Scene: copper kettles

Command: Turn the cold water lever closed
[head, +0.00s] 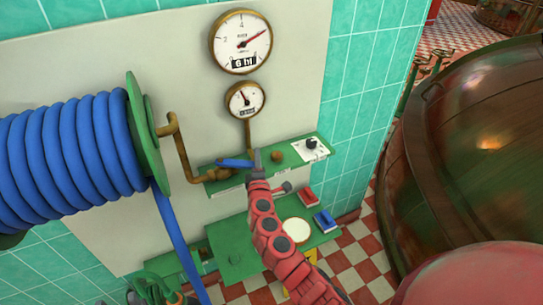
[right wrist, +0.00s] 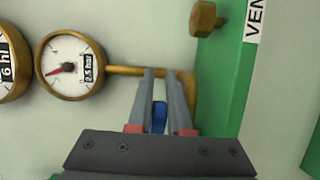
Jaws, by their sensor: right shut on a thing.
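The cold water lever (head: 235,163) is a blue handle on the brass pipework at the front of the green wall shelf. In the head view it lies nearly level, pointing left from my gripper. My right gripper (head: 255,160) reaches up from below at its right end and is shut on it. In the right wrist view the blue lever (right wrist: 158,118) shows between the two grey fingers of my right gripper (right wrist: 162,75). The fingers hide part of the lever. My left gripper is not in view.
A large blue hose reel (head: 70,150) stands at the left, near a bent brass pipe (head: 181,150). Two gauges (head: 241,41) hang above the shelf (head: 318,152). A lower green shelf (head: 235,255) is below my arm. A big copper kettle (head: 480,140) fills the right.

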